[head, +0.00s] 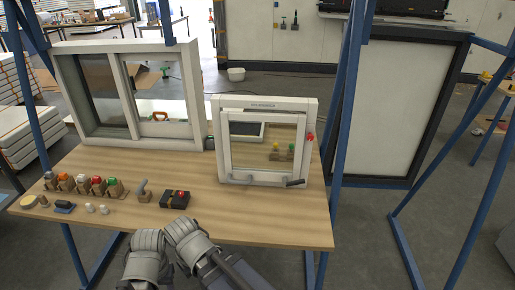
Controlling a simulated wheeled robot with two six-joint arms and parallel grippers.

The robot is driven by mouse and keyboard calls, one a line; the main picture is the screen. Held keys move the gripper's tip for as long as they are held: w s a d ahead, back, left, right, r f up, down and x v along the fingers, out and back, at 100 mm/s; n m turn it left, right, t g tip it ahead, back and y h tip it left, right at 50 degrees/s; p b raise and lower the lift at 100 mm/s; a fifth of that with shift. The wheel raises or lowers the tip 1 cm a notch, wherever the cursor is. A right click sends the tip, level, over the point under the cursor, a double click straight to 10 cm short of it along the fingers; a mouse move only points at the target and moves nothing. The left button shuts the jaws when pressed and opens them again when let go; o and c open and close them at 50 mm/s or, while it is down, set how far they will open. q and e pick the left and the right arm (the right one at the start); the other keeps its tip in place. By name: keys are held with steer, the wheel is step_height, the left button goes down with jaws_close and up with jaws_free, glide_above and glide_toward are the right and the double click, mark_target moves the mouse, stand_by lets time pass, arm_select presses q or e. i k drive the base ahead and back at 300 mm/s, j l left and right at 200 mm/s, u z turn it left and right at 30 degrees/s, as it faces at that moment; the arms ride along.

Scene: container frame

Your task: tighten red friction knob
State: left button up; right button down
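A red knob (310,137) sits on the right side of the frame of the small white window (223,150), which stands on the right part of the wooden table. It is small in view, so I cannot tell how far it is turned. My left gripper (147,240) and my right gripper (178,228) are close together at the table's front edge, low in the view. Both are well to the left of the red knob and apart from it. Their fingertips are not clear, and I see nothing held.
A larger white sliding window (78,125) stands at the table's back left. A black box with a red button (175,199) and a row of coloured knobs (98,185) lie on the table (240,215). Blue posts (343,95) rise beside the table. The front right tabletop is clear.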

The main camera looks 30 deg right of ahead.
mark_target(310, 137)
steer(key=z, duration=0.95)
steer(key=k+j+z, duration=0.1)
steer(key=k+j, duration=0.1)
steer(key=j, duration=0.05)
